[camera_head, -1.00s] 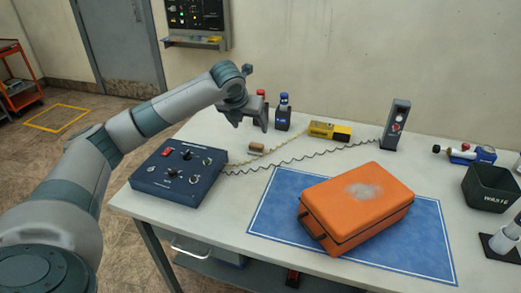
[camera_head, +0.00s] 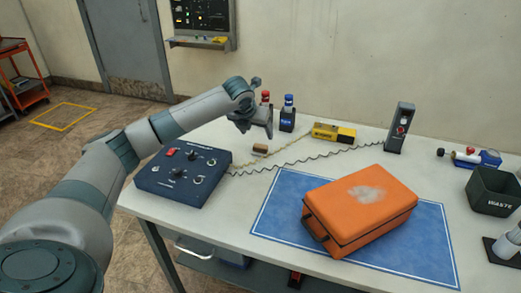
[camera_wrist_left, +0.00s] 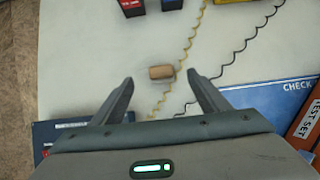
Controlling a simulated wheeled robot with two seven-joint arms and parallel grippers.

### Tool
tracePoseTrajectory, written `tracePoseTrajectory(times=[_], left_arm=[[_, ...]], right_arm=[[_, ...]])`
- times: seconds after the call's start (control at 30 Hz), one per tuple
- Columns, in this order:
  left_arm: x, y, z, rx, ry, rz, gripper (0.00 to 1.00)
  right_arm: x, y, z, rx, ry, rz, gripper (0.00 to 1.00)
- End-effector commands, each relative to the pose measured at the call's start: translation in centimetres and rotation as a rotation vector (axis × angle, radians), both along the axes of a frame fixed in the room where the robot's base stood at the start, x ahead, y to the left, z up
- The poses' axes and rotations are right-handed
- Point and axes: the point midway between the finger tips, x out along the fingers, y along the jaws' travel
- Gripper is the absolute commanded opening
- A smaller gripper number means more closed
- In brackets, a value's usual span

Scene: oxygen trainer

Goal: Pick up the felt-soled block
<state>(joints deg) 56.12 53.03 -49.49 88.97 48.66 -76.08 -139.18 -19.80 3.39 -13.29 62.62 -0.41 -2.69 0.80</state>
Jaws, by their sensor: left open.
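The felt-soled block is a small brown block (camera_head: 260,149) lying on the white table behind the blue control box. In the left wrist view the block (camera_wrist_left: 161,72) lies between and just past the two fingertips, its long side across the picture. My left gripper (camera_head: 256,131) is open and empty, above the table and just behind the block in the head view. Its fingers also show in the left wrist view (camera_wrist_left: 160,81), one on each side. The block's underside is hidden. My right gripper is not in view.
A blue control box (camera_head: 183,178) stands in front of the block, with cords running past it. Red-capped and blue-capped bottles (camera_head: 287,114) and a yellow device (camera_head: 333,132) stand behind. An orange case (camera_head: 360,212) rests on a blue mat (camera_head: 272,215) to the right.

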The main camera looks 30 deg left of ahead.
Motion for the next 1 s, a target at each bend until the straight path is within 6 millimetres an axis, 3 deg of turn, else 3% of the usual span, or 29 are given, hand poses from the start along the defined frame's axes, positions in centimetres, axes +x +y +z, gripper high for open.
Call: tracePoseTrajectory(times=[0.3,0.83,1.0], left_arm=[[2.5,0.6,-4.1,-0.002,0.002,0.002,0.69],[2.9,0.7,-5.0,-0.001,0.001,0.001,0.69],[3.1,0.7,-6.4,-0.001,0.003,0.001,0.69]], right_arm=[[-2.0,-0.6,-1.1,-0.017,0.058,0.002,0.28],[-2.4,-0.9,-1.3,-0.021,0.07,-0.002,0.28],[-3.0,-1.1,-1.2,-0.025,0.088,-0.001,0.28]])
